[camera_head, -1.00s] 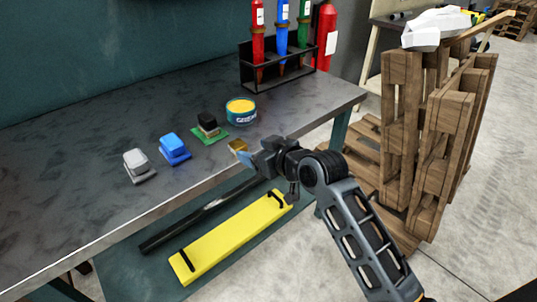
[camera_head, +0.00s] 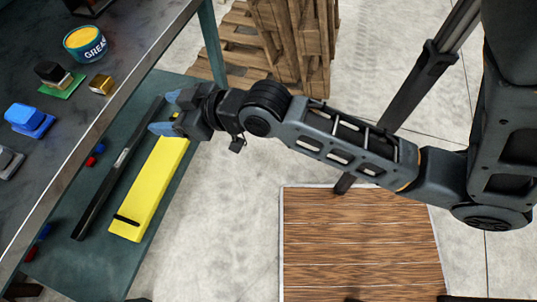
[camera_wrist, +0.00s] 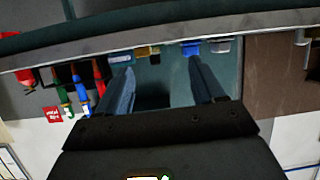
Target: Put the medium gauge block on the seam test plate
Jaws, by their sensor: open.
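A small brass-coloured block (camera_head: 101,84) sits near the table's front edge and looks like a gauge block; I cannot confirm its size. Left of it, a black-topped piece (camera_head: 50,73) stands on a green plate (camera_head: 63,90). A blue block on a blue base (camera_head: 30,120) and a grey one (camera_head: 8,161) stand further along. I cannot tell which base is the seam test plate. My gripper (camera_head: 167,112) is open and empty, off the table's front edge, right of the brass block. In the wrist view, the brass block (camera_wrist: 148,51) shows beyond the two fingers.
A grease tin (camera_head: 85,43) stands behind the brass block. The lower shelf (camera_head: 100,255) holds a yellow bar (camera_head: 150,190) and a long dark bar (camera_head: 112,175). Wooden pallets (camera_head: 290,45) stand at the back. A wooden platform (camera_head: 360,245) lies on the floor.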

